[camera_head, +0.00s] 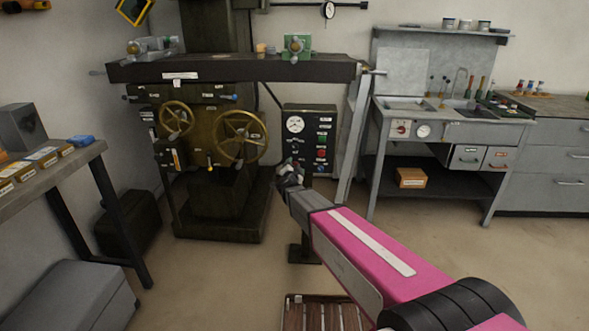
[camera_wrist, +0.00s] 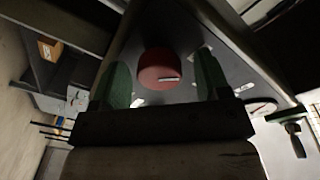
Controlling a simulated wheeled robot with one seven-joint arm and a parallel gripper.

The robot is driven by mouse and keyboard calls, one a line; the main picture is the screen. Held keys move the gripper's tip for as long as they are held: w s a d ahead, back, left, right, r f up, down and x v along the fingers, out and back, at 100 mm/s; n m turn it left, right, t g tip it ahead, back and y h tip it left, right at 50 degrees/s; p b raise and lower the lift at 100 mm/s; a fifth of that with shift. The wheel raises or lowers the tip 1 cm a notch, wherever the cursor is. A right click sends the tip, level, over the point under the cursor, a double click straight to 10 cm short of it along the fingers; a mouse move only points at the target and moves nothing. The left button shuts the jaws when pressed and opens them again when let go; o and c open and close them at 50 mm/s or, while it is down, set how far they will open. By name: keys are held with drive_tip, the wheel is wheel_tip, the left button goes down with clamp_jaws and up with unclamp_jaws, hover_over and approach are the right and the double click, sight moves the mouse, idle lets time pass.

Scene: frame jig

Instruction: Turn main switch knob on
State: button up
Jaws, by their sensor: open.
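A round red knob (camera_wrist: 160,77) with a white mark on its face shows in the wrist view, on the dark control panel (camera_wrist: 205,30). My gripper (camera_wrist: 165,65) is open, with one green finger on each side of the knob as seen from the wrist. I cannot tell whether the fingers touch it. In the head view my gripper (camera_head: 289,171) is at the lower left of the control panel (camera_head: 303,111), which carries a gauge and several small labels and buttons.
A machine with two brass handwheels (camera_head: 240,137) stands left of the panel, under a long dark table (camera_head: 230,70). A grey sink bench (camera_head: 485,133) is at the right. A slatted wooden pallet (camera_head: 325,315) lies on the floor in front.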

drive_tip(key=c, duration=0.9)
drive_tip(key=shift+m, duration=0.3)
drive_tip(key=m+y, duration=0.1)
drive_tip(key=m, duration=0.7)
drive_tip(key=m+g+y, duration=0.1)
drive_tip(key=m, duration=0.7)
drive_tip(key=shift+d, duration=0.1)
